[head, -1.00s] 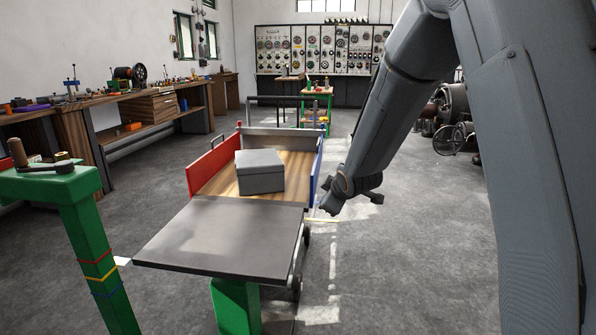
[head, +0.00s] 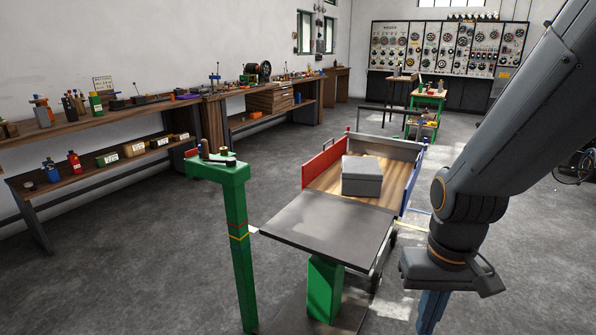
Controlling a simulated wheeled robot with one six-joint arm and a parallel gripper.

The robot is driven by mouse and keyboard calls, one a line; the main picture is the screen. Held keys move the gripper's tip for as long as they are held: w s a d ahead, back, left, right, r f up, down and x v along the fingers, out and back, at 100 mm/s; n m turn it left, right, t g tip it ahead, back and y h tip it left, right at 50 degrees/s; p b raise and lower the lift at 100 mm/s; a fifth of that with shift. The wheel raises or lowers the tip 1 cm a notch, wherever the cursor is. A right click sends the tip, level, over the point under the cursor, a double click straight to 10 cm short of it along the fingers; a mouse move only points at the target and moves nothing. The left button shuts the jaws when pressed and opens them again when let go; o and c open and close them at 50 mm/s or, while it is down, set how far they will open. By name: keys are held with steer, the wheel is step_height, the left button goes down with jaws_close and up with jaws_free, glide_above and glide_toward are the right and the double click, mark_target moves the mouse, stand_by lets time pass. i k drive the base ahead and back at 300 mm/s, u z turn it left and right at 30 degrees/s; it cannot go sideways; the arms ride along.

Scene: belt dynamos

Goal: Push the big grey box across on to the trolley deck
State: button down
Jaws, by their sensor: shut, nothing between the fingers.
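The big grey box (head: 361,177), with a lid, sits upright on the wooden trolley deck (head: 397,182), close to its near end. The deck has a red side board on the left and a blue one on the right. The dark grey table top (head: 325,228) on a green pedestal stands at the near end of the deck and is bare. My gripper (head: 431,312) hangs low at the right, apart from the box and right of the table. It is shut and empty; its tips run towards the bottom edge of the view.
A green post (head: 237,250) with dark tools on top stands left of the table. Long workbenches (head: 120,118) with tools line the left wall. A green stand (head: 425,110) and a control panel (head: 445,50) are at the back. Grey floor is open on the left.

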mark_target(360, 176)
steer(key=u, duration=0.75)
steer(key=k, duration=1.05)
steer(key=u, duration=0.9)
steer(key=i, duration=4.8)
steer(key=z, duration=0.55)
steer(key=i, duration=1.1)
steer(key=z, duration=1.75)
steer(key=i, duration=1)
steer(key=z, duration=1.3)
steer(key=i, duration=1.6)
steer(key=z, duration=0.25)
